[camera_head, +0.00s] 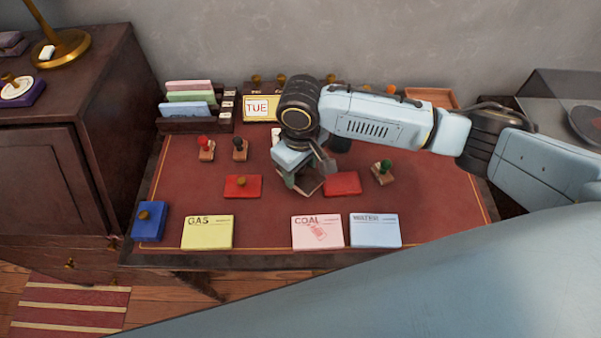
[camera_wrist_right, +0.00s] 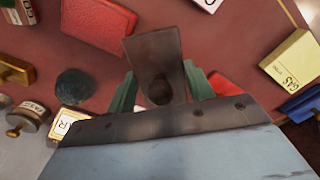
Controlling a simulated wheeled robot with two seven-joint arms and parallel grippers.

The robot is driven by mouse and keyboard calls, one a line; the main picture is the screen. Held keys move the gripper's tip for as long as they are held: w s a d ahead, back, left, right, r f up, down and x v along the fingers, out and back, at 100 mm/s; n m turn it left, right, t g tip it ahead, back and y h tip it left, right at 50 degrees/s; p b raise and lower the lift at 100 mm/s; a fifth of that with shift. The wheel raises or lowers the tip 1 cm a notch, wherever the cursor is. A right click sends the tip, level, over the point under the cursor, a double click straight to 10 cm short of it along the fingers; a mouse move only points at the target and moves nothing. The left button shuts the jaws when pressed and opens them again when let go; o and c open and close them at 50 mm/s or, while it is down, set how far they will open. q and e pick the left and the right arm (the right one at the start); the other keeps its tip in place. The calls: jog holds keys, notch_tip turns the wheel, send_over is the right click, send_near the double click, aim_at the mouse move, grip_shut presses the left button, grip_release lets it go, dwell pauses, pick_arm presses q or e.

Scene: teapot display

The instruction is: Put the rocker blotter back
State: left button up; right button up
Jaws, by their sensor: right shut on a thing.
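The rocker blotter is a dark brown block (camera_wrist_right: 155,50) with a round knob in the right wrist view. My right gripper (camera_wrist_right: 158,92) is shut on its knob, with a green fingertip on each side. In the head view the gripper (camera_head: 305,185) is above the middle of the red desk top, between two red pads. The blotter is mostly hidden by the gripper there, and I cannot tell its height above the desk. My left gripper is not in view.
Stamps (camera_head: 206,149) stand behind. Yellow GAS (camera_head: 207,233), pink COAL (camera_head: 317,232) and blue (camera_head: 375,231) cards line the front, beside a blue pad (camera_head: 148,221).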

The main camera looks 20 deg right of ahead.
jog(key=shift+f, duration=1.3)
jog(key=o, duration=0.9)
jog(key=shift+f, duration=0.1)
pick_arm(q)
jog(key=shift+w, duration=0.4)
